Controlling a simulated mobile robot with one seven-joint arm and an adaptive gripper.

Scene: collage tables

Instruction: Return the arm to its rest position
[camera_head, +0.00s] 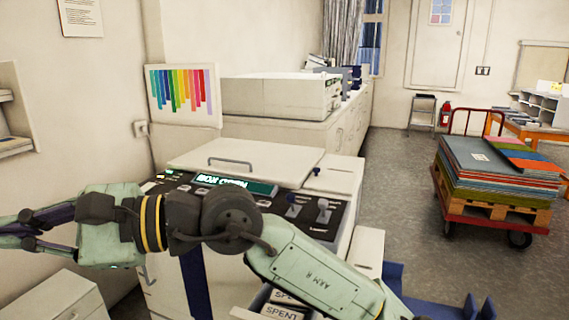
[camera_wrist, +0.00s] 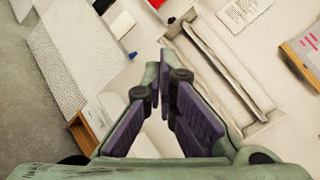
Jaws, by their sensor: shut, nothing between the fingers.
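My gripper (camera_head: 12,232) reaches to the left edge in the head view, with its dark fingers pointing left and partly out of frame. In the wrist view my gripper (camera_wrist: 163,78) shows its two purple-padded fingers drawn together at the tips, with nothing held. My pale green arm (camera_head: 318,277) stretches across the front of a white machine (camera_head: 258,158), whose lit display is partly covered by the arm. I cannot tell how far the arm is from the machine's panel.
A colour chart (camera_head: 183,96) leans on the wall behind. A white box-shaped unit (camera_head: 280,96) stands on the back counter. A cart (camera_head: 495,213) stacked with coloured sheets stands at right. Bare floor (camera_head: 400,170) lies between. A low white cabinet (camera_head: 55,297) stands at bottom left.

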